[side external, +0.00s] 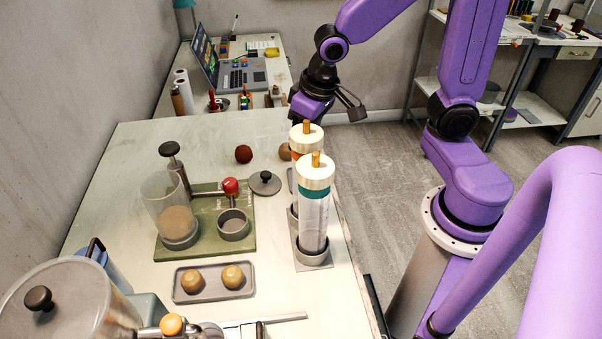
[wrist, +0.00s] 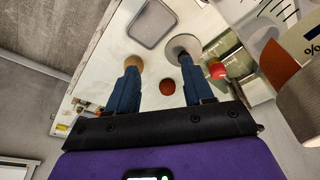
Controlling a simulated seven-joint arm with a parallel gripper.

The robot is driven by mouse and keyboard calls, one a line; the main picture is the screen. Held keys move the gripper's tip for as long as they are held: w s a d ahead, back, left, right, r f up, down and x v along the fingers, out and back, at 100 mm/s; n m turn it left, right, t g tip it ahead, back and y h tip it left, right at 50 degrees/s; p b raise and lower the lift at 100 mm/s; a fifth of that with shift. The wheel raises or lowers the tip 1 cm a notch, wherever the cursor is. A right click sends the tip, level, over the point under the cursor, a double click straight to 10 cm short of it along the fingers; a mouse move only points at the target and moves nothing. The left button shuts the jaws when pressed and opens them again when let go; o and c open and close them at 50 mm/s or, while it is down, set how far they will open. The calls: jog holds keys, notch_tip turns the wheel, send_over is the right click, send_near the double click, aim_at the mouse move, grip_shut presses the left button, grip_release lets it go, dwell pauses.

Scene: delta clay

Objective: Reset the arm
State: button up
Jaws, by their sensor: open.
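My gripper (side external: 308,108) hangs over the far right part of the work table in the side external view, behind two tall clear cylinders; its fingertips are hidden there. In the wrist view my gripper (wrist: 157,66) shows two blue fingers spread apart with nothing held between them. A tan ball (wrist: 134,61) shows by the left fingertip and a grey lid (wrist: 184,46) by the right one. A dark red ball (wrist: 166,88) shows between the fingers. In the side external view the red ball (side external: 243,154), tan ball (side external: 285,152) and lid (side external: 264,183) rest on the table.
The front cylinder (side external: 315,215) and the one behind it stand upright at the table's right edge. A green board (side external: 205,245) carries a clear cup and a red-knobbed lever (side external: 230,187). A grey tray (side external: 213,294) holds two tan balls. The table's far left is clear.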

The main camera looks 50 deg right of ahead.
jog(key=s+d+f+g+h, duration=0.2)
jog(key=s+d+f+g, duration=0.3)
jog(key=s, duration=0.6)
jog(key=s+a+r+n+t+y, duration=0.2)
jog(key=s+a+r+n, duration=0.3)
jog(key=n, duration=0.6)
notch_tip(320, 180, up, 2)
jog(key=shift+s+r+t, duration=0.1)
jog(key=shift+s+t, duration=0.2)
jog(key=shift+s, duration=0.2)
